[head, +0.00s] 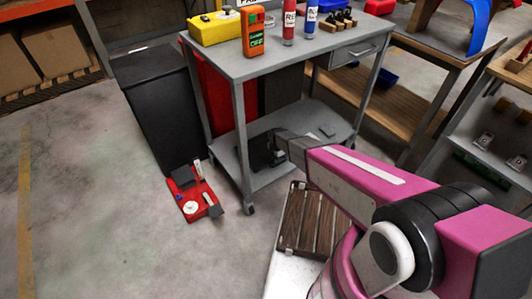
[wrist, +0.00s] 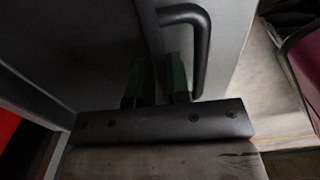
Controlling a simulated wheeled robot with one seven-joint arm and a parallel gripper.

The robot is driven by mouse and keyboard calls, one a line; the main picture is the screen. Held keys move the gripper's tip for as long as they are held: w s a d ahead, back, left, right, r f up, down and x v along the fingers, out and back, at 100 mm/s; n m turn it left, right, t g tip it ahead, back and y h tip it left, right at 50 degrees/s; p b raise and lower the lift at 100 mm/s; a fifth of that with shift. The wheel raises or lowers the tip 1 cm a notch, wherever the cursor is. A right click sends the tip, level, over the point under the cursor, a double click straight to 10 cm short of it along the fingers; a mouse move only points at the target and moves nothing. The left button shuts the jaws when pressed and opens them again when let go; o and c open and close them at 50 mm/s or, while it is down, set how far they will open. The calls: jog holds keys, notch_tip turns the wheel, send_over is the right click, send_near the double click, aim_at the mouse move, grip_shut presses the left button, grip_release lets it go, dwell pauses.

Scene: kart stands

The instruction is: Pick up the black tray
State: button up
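The black tray (head: 258,152) lies on the lower shelf of the grey cart, partly hidden by my arm. In the wrist view its dark surface (wrist: 75,45) fills the left, and a black bar handle (wrist: 200,50) stands out from its edge. My gripper (head: 279,150) is low at the tray's right side. In the wrist view the dark green fingers (wrist: 160,80) are a small gap apart at the tray's edge, beside the handle. The edge runs down between them. The dark view hides whether they touch it.
The cart's grey top (head: 290,55) hangs over the lower shelf (head: 310,125), with metal legs at the corners. A black bin (head: 160,105) stands left of the cart. A red tray (head: 190,193) with small items lies on the floor. The floor at left is clear.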

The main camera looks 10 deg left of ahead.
jog(key=shift+f, duration=0.55)
grip_shut()
jog(key=shift+r, duration=0.1)
